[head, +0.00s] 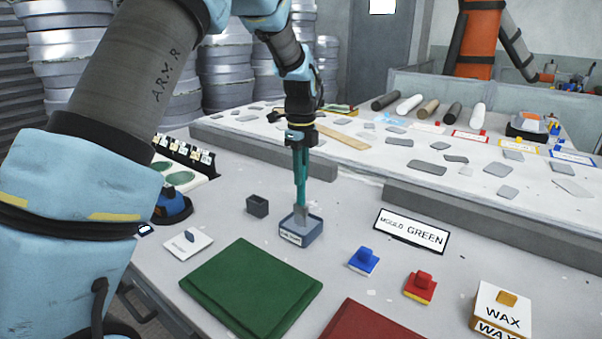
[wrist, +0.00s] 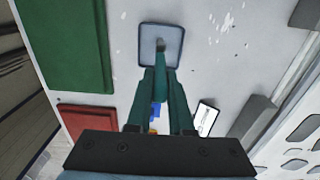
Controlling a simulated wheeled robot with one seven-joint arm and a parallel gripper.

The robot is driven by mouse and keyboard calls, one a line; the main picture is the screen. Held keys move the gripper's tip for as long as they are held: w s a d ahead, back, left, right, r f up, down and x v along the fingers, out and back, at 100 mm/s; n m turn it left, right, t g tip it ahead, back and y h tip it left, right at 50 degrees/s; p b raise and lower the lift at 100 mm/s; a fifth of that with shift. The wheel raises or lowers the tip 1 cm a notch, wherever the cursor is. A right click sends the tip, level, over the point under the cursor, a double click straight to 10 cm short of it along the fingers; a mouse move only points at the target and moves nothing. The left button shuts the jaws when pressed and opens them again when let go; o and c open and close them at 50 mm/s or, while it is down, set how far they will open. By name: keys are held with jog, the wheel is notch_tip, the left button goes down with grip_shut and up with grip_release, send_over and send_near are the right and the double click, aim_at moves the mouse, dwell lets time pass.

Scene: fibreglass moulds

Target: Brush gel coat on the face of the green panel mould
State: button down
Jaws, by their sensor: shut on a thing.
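The green panel mould (head: 250,287) lies flat on the grey bench at the front, and its face looks plain green. It also shows at the upper left of the wrist view (wrist: 66,42). My gripper (head: 301,192) points down behind and to the right of the mould. It is shut on a brush (head: 302,214), whose grey lower end is down in a small blue-grey tray (head: 290,238) with a white label too small to read surely. In the wrist view the brush tip (wrist: 160,44) is inside the tray (wrist: 146,60). The fingers hide most of the handle.
A red panel (head: 370,322) lies right of the green one. A "MOULD GREEN" sign (head: 411,232), blue block (head: 363,261), red block (head: 420,287) and wax box (head: 502,310) stand to the right. A dark cup (head: 257,206) and white card (head: 188,243) are left of the tray.

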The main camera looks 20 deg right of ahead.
jog(key=shift+r+p, duration=2.65)
jog(key=shift+r, duration=0.8)
